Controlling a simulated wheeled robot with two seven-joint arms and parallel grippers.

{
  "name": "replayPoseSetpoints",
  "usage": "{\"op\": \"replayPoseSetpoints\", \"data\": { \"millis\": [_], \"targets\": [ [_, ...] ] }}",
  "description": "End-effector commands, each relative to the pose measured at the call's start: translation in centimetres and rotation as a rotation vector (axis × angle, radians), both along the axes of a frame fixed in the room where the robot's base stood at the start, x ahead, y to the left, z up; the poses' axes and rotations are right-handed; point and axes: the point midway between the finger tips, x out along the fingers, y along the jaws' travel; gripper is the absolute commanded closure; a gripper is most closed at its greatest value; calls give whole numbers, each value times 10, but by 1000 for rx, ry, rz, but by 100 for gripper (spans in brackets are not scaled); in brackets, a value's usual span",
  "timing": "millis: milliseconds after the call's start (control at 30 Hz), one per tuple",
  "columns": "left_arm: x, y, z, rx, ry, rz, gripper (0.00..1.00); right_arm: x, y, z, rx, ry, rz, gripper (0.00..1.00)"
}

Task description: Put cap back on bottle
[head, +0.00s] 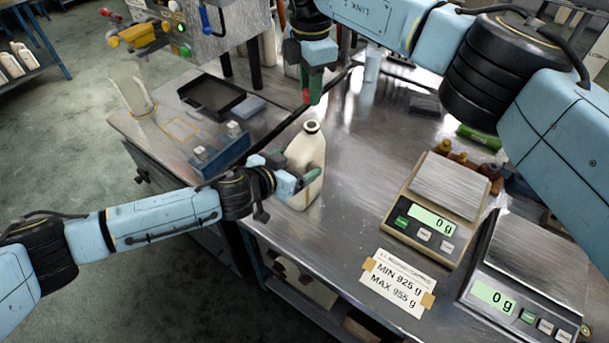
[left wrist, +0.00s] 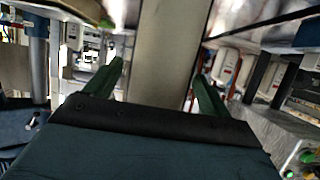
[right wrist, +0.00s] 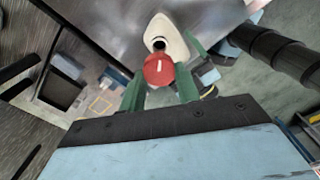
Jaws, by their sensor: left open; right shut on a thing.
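A cream bottle (head: 302,160) stands upright on the metal bench, and its dark open mouth shows in the right wrist view (right wrist: 160,45). My left gripper (head: 298,182) is at the bottle's body with its fingers open on either side; in the left wrist view the pale bottle body (left wrist: 165,60) stands between the green fingers. My right gripper (head: 312,88) is above the bottle, pointing down. It is shut on a red cap (right wrist: 159,70), held apart from the bottle's neck and above it.
Two scales reading 0 g, one tan (head: 436,200) and one grey (head: 530,262), stand at the right. A MIN/MAX label (head: 397,283) lies before them. A black tray (head: 211,95) and a blue block holder (head: 220,152) are left of the bottle. Bare metal lies right of it.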

Motion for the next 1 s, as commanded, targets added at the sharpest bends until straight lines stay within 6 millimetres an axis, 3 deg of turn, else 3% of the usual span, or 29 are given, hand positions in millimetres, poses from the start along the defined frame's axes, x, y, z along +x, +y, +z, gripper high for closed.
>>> {"op": "replayPoseSetpoints", "data": {
  "millis": [200, 633, 1000],
  "targets": [
    [14, -11, -7, 0, 0, 1, 18, 0, 0, 0, 0, 0, 0, 89],
    [17, -13, -9, 0, 0, -1, 19, 0, 0, 0, 0, 0, 0, 89],
    [17, -13, -9, 0, 0, 0, 67, 0, 0, 0, 0, 0, 0, 89]
  ]
}}
